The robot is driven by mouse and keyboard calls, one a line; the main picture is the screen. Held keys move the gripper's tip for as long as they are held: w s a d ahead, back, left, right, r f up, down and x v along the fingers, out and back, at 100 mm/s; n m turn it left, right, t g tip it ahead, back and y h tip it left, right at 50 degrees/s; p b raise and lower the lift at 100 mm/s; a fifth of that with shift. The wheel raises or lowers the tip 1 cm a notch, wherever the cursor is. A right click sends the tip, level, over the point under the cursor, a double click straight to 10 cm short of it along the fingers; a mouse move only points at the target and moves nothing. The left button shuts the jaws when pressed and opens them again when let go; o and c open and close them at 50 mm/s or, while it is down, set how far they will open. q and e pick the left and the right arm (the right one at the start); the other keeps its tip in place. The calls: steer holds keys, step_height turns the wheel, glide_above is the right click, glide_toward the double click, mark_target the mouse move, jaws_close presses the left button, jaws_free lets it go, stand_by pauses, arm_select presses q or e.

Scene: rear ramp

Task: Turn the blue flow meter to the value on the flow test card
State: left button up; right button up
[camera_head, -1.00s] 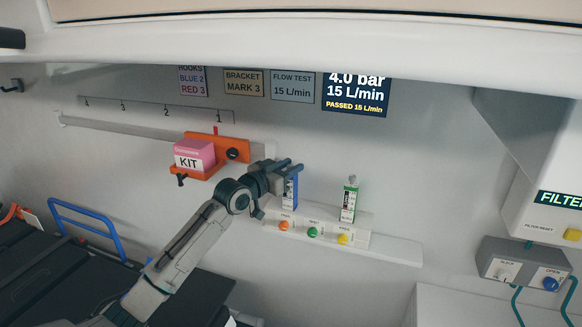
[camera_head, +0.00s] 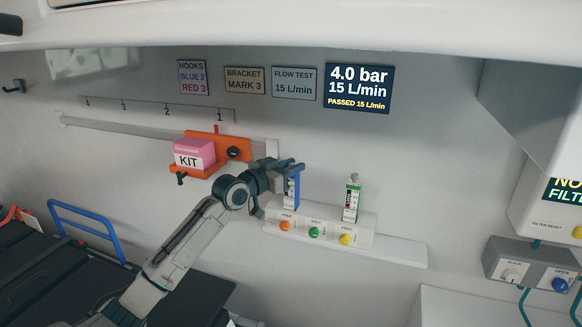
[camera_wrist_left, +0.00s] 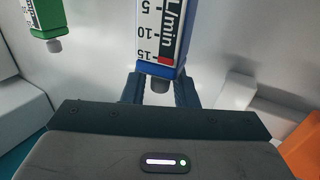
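The blue flow meter (camera_head: 291,190) stands upright on the white wall shelf. In the left wrist view the blue flow meter (camera_wrist_left: 160,68) appears upside down, its red mark beside the 15 on its scale. My left gripper (camera_head: 292,167) is at its top. In the left wrist view its fingers (camera_wrist_left: 160,92) stand apart on either side of the grey knob (camera_wrist_left: 160,85), with small gaps visible. The flow test card (camera_head: 294,83) reads 15 L/min. The dark sign (camera_head: 358,88) reads 4.0 bar, 15 L/min, PASSED 15 L/min. My right gripper is out of view.
A green flow meter (camera_head: 352,200) stands to the right on the shelf (camera_head: 395,250). Orange, green and yellow buttons sit on the box front below. An orange bracket (camera_head: 232,142) with a pink kit box (camera_head: 190,152) is close to the left of my gripper.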

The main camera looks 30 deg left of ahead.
arm_select(q)
steer(key=shift+o, duration=0.5)
steer(key=shift+w, duration=0.15)
steer(key=shift+s+a, duration=0.15)
steer(key=shift+s, duration=0.5)
steer(key=p+v, duration=0.9)
steer(key=p, duration=0.2)
steer(key=shift+s+p, duration=0.2)
steer(key=shift+p, duration=0.1)
steer(key=shift+a, duration=0.1)
steer(key=shift+f, duration=0.1)
